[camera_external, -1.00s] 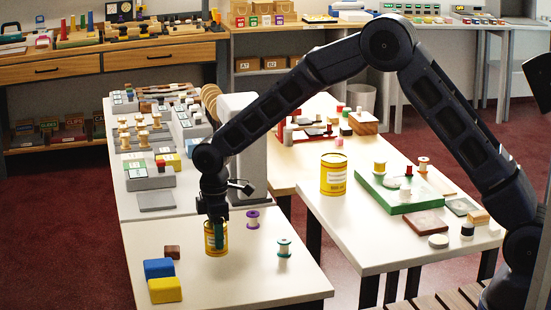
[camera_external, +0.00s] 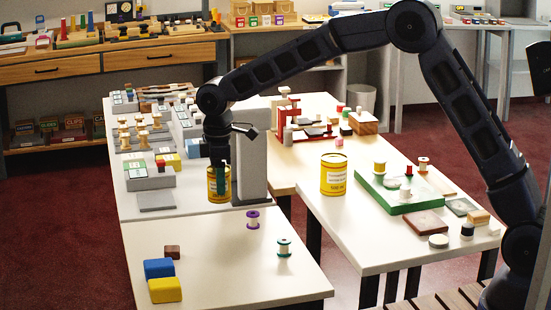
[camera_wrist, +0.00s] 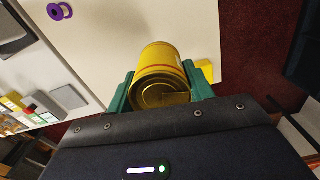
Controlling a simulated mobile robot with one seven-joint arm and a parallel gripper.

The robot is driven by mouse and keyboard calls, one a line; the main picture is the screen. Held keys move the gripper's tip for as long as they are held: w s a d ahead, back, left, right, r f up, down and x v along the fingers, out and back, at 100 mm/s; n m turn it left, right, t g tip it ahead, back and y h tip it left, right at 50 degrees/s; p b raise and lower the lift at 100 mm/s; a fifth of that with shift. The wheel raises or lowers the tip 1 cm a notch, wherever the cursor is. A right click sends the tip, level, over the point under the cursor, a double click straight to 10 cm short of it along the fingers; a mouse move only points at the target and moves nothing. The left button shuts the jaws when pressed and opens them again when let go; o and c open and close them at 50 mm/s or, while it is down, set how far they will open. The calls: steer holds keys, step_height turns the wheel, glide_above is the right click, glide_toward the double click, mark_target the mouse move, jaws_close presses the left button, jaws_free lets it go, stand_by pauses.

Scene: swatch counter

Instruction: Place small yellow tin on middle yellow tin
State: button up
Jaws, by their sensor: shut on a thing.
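The other yellow tin (camera_external: 334,181), a little larger in the picture, stands upright on the right table, apart from my gripper. I take it as the middle yellow tin. Its top looks bare.
A grey column (camera_external: 252,170) stands close right of the held tin. A green tray (camera_external: 414,209) lies right of the other tin.

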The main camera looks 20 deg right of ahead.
steer(key=w+d+r+m, duration=0.5)
steer(key=w+d, duration=0.5)
steer(key=d, duration=0.4)
steer(key=w+d+r+m, duration=0.5)
steer(key=w+d, duration=0.4)
steer(key=d, duration=0.4)
steer(key=w+d+r+m, duration=0.5)
steer(key=w+d, duration=0.5)
steer(key=d, duration=0.4)
glide_above(335, 157)
step_height(335, 157, down, 20)
steer(key=shift+s+a+r, duration=0.1)
steer(key=shift+r, duration=0.05)
steer(key=o, duration=1.2)
steer(key=shift+c, duration=0.2)
